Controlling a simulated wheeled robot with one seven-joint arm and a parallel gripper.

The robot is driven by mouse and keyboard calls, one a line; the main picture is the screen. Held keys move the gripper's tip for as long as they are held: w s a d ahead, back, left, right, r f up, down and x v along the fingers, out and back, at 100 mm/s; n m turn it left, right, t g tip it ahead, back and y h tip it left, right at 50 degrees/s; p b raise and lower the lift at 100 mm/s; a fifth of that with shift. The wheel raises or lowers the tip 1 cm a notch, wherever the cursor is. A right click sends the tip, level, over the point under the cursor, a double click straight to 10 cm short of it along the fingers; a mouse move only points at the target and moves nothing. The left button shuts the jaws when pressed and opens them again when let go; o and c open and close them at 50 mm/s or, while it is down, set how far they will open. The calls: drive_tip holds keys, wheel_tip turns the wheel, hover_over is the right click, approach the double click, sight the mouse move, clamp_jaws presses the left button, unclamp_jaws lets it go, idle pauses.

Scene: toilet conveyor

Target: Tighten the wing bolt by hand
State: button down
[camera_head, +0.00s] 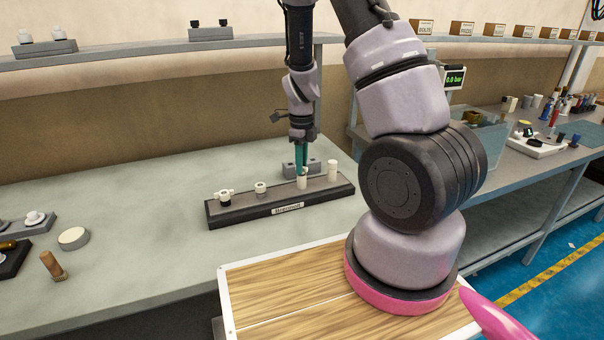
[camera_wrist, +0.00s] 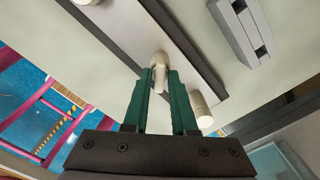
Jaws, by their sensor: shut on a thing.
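In the wrist view the fingers (camera_wrist: 160,80) are shut on the upper part of this cream piece, which I take for the wing bolt (camera_wrist: 158,58). The fingers hide much of its shape. A plain cream post (camera_head: 333,170) stands just right of it and also shows in the wrist view (camera_wrist: 202,106).
Two more fittings, a winged one (camera_head: 225,197) and a round one (camera_head: 260,187), sit left on the bar. A grey block (camera_head: 318,165) stands close behind. The bench between is clear.

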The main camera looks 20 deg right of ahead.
drive_tip(key=m, duration=0.4)
drive_tip(key=shift+m, duration=0.3)
drive_tip(key=m, duration=0.4)
drive_tip(key=shift+m, duration=0.4)
drive_tip(key=c, duration=1)
unclamp_jaws()
drive_tip(key=shift+c, duration=0.2)
drive_tip(key=shift+r, duration=1.75)
